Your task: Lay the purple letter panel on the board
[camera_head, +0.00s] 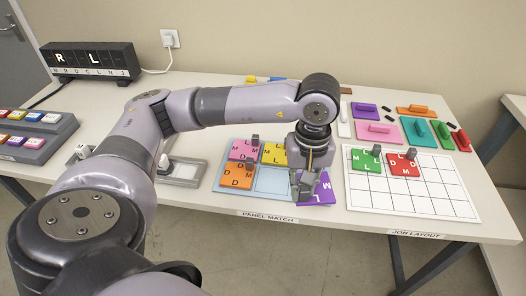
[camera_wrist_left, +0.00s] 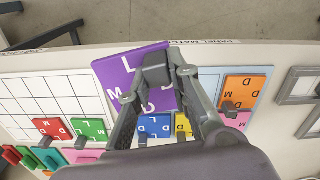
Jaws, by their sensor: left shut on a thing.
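The purple letter panel (camera_head: 323,188) is at the right front corner of the light blue panel-match board (camera_head: 265,183), turned askew to it and reaching past its right edge. It also shows in the wrist view (camera_wrist_left: 118,74) with white letters. My left gripper (camera_head: 307,188) is over the panel and shut on it, seemingly by its dark knob (camera_wrist_left: 155,70). I cannot tell whether the panel touches the board. Pink (camera_head: 243,151), orange (camera_head: 238,178) and yellow (camera_head: 272,155) panels lie on the board. A blue panel (camera_wrist_left: 154,124) shows in the wrist view. My right gripper is not in view.
The white job-layout grid (camera_head: 430,195) to the right bears a green panel (camera_head: 364,160) and a red panel (camera_head: 402,166). Coloured handled blocks (camera_head: 417,111) lie behind it. A black letter display (camera_head: 88,62) stands at the back left. The table's front edge is close to the purple panel.

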